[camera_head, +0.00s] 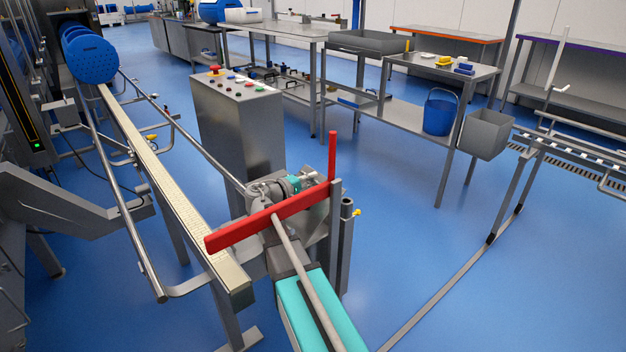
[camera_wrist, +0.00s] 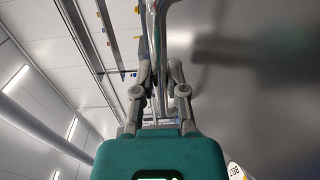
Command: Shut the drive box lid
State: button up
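A red bar (camera_head: 265,222) lies slanted in the lower middle of the head view, and a red upright (camera_head: 332,155) stands at its right end. They adjoin a grey metal housing; I cannot tell for sure whether they belong to the drive box lid. My gripper (camera_head: 290,185) is just behind the red bar, partly hidden by it and by my arm. In the wrist view my gripper (camera_wrist: 158,68) has its two fingers apart. A shiny metal bar (camera_wrist: 158,30) shows between and beyond them; contact cannot be told. A smooth grey surface (camera_wrist: 250,90) fills the right side.
A grey control cabinet (camera_head: 235,125) with coloured buttons stands behind my gripper. A workbench (camera_head: 445,70) with a blue bucket (camera_head: 440,112) is at the right. The blue floor at lower right is mostly clear.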

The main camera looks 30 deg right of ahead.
jog(key=o, duration=0.4)
jog(key=shift+r, duration=0.1)
jog(key=shift+s+a+r+p, duration=0.15)
jog(key=shift+a+r+p, duration=1.25)
jog(key=shift+r+p, duration=0.2)
jog(key=shift+s+a+r+p, duration=0.15)
jog(key=shift+a+r+p, duration=1.3)
jog(key=shift+p, duration=0.1)
jog(key=shift+o, duration=0.2)
